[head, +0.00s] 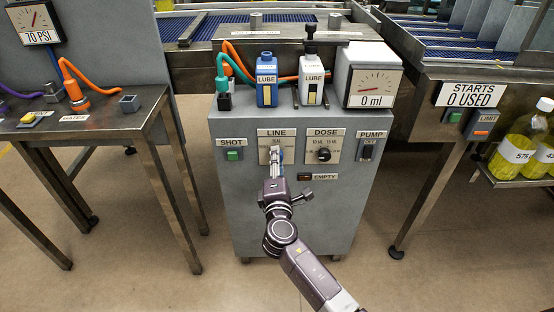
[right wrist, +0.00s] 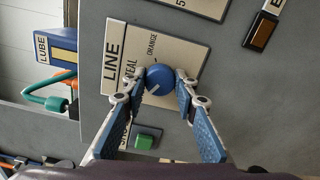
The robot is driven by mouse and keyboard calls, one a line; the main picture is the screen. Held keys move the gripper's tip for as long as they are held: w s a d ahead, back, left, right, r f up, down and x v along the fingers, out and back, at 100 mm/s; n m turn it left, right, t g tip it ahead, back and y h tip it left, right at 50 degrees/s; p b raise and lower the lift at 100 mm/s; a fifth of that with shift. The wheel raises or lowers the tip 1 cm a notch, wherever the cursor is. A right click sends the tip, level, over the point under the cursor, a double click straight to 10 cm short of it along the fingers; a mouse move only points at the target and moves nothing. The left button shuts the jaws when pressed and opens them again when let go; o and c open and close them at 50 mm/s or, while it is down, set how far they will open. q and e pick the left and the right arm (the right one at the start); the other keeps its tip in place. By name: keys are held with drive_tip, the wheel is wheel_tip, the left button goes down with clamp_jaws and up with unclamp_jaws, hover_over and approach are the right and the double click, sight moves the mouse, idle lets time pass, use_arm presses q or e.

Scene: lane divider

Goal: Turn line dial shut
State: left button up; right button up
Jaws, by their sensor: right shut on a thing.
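The line dial (right wrist: 160,80) is a round blue knob on a cream plate marked LINE, with TEAL and ORANGE labels beside it. In the right wrist view a pale mark on its face points toward the picture's lower left. My right gripper (right wrist: 162,88) is shut on the dial, one finger on each side. In the head view the LINE plate (head: 265,147) is on the front of the grey cabinet, and my right gripper (head: 276,160) covers most of the dial. My left gripper is not in view.
The DOSE dial (head: 323,155) and PUMP switch (head: 367,150) are to the right, and the green SHOT button (head: 233,154) is to the left. Blue (head: 266,84) and white (head: 311,88) LUBE bottles and a 0 ml gauge (head: 374,85) stand on the cabinet (head: 225,200).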

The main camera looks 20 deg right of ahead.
drive_tip(key=shift+f, duration=0.1)
drive_tip(key=o, duration=1.1)
drive_tip(key=shift+o, duration=0.2)
drive_tip(key=v, duration=1.2)
